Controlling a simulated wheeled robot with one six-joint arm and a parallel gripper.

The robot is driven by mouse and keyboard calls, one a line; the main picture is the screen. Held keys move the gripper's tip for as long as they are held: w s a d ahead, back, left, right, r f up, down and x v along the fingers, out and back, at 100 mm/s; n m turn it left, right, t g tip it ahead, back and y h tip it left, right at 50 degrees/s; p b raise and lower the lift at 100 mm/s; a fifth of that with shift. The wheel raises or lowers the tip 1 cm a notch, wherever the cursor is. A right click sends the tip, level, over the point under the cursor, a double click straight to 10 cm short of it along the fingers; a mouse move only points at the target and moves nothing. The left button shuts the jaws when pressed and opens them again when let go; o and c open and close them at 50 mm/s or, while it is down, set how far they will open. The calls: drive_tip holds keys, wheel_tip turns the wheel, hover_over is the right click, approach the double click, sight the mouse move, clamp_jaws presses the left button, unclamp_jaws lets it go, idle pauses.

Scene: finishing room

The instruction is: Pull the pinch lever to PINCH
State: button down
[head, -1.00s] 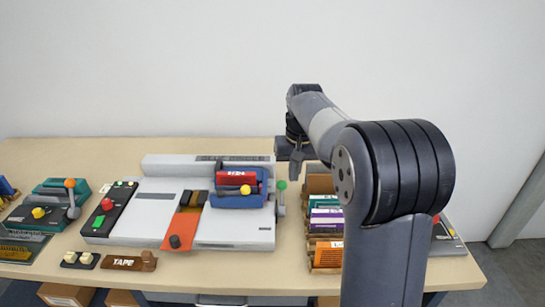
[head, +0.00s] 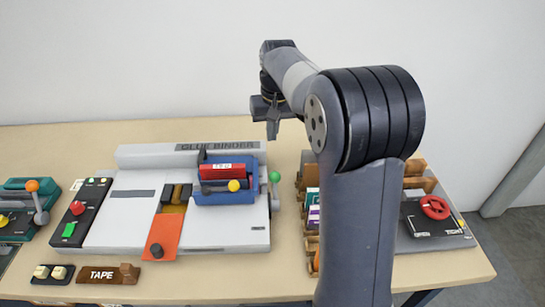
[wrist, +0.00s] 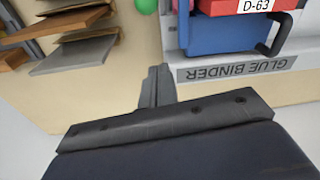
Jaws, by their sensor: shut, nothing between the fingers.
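The glue binder (head: 135,212) is a pale machine on the bench. A green ball on a grey lever (head: 275,178) stands at its right side. A yellow ball (head: 234,185) sits on the front of its blue clamp (head: 240,197), which holds a red block (head: 222,172). No PINCH marking is readable, so I cannot tell which handle is the pinch lever. My gripper (head: 272,134) is shut and empty, above and behind the green ball. In the wrist view my gripper (wrist: 158,72) points down between the binder and a rack, apart from the green ball (wrist: 146,5).
A rack of coloured books (head: 312,200) stands right of the binder, partly hidden by my arm. A red handwheel device (head: 435,207) is farther right. A black button panel (head: 77,212) stands left of the binder, and a tape block (head: 108,274) lies in front.

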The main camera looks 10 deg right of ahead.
sight(275, 191)
drive_tip(key=s+f, duration=0.3)
drive_tip(key=f, duration=0.6)
drive_tip(key=shift+a+p, duration=0.25)
drive_tip(key=shift+p, duration=0.15)
drive_tip(key=shift+s+t+b, duration=0.15)
drive_tip(key=shift+t+b, duration=0.15)
drive_tip(key=shift+b, duration=0.15)
drive_tip(key=shift+s+r, duration=0.15)
drive_tip(key=shift+r, duration=0.05)
